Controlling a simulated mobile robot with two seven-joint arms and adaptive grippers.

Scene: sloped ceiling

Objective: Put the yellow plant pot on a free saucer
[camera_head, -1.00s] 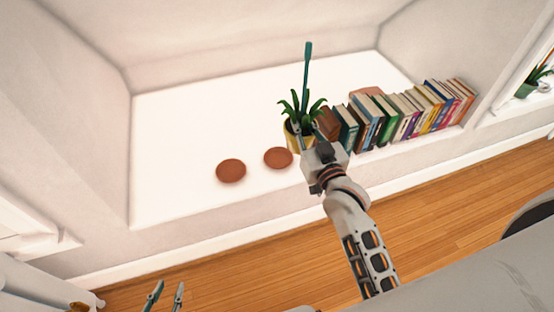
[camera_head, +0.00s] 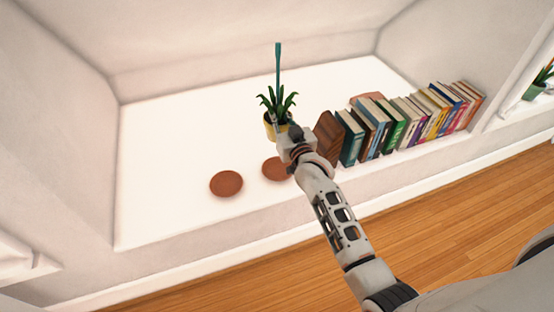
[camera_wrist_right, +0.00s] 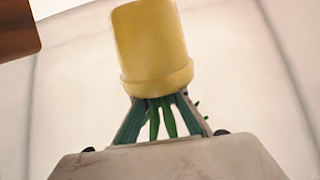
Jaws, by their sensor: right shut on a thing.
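The yellow plant pot (camera_head: 269,127) with a green spiky plant and a tall teal stake is upright in the head view, above and behind the right-hand saucer in the picture. My right gripper (camera_head: 281,128) is shut on it; the fingers partly hide it. The pot seems to be held off the white ledge. In the right wrist view, the pot (camera_wrist_right: 152,45) appears upside down beyond the fingers (camera_wrist_right: 160,120). Two round terracotta saucers lie on the ledge: a left saucer (camera_head: 226,184), bare, and a right saucer (camera_head: 272,169), bare but partly covered by my wrist. My left gripper is out of view.
A wooden bookend (camera_head: 327,138) and a row of books (camera_head: 395,122) stand right of the pot. A reddish-brown thing (camera_head: 368,96) shows partly behind the books. The white ledge (camera_head: 165,150) is clear to the left. A wooden floor lies below.

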